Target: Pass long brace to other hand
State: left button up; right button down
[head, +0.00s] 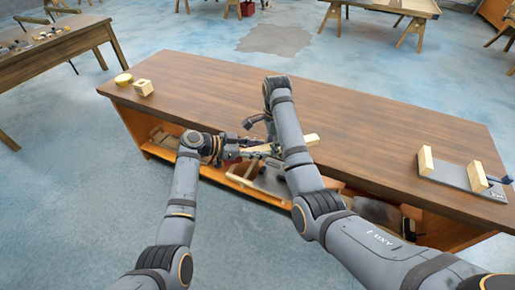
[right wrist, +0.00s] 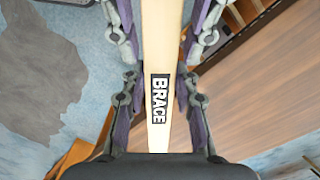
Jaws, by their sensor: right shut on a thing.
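The long brace is a pale wooden bar that shows in the head view (head: 309,141) past my right forearm, over the front edge of the workbench. In the right wrist view the brace (right wrist: 162,50) runs lengthwise between the fingers, with a black-and-white BRACE label. My right gripper (head: 271,141) is shut on it. My left gripper (head: 238,154) is close to its left, at the bench's front edge. Its fingers are small and overlapped by other parts, so I cannot tell whether they are open or touch the brace.
The wooden workbench (head: 380,130) has a wide clear top. A grey fixture (head: 452,177) with upright wooden blocks is at the right. A lower shelf (head: 228,178) holds items.

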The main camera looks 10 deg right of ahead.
pick_arm(q)
grip_shut()
pick_arm(e)
jog(key=c, duration=0.9)
grip_release()
jog(key=shift+c, duration=0.2)
